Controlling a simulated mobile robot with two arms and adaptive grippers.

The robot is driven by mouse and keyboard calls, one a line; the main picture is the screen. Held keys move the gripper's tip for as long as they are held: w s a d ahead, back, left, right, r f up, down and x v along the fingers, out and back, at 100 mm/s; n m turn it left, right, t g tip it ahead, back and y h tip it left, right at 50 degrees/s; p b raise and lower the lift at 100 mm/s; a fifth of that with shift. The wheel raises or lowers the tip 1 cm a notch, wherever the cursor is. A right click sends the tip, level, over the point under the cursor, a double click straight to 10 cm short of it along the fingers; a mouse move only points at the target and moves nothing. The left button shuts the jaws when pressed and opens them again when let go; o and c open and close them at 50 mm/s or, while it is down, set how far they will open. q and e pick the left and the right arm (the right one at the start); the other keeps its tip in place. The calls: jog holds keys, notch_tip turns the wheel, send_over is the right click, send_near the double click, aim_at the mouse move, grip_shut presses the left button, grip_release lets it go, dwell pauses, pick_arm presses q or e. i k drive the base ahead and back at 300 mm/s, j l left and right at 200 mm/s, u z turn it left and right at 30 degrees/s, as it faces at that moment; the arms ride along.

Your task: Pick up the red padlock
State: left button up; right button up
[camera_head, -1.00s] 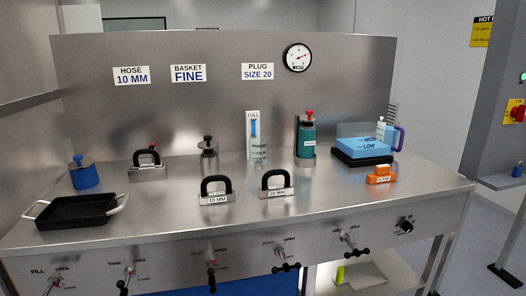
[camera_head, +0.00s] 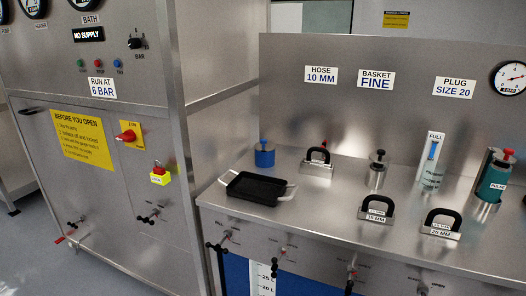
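A small red item (camera_head: 159,169) shows at the top of a yellow holder (camera_head: 167,179) on the front of the steel cabinet at left. It may be the red padlock, but it is too small to tell. The holder has a white label on its front. A red rotary handle (camera_head: 127,135) sits on a yellow plate just above and to the left of it. Neither of my grippers is in view.
The steel cabinet (camera_head: 105,200) has gauges, buttons and small valves. To its right stands a steel bench (camera_head: 330,220) with a black tray (camera_head: 256,190), a blue weight (camera_head: 264,155) and several black-handled blocks. Grey floor (camera_head: 45,245) is clear at lower left.

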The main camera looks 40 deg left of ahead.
aim_at(160, 170)
jog(key=u, duration=1.9)
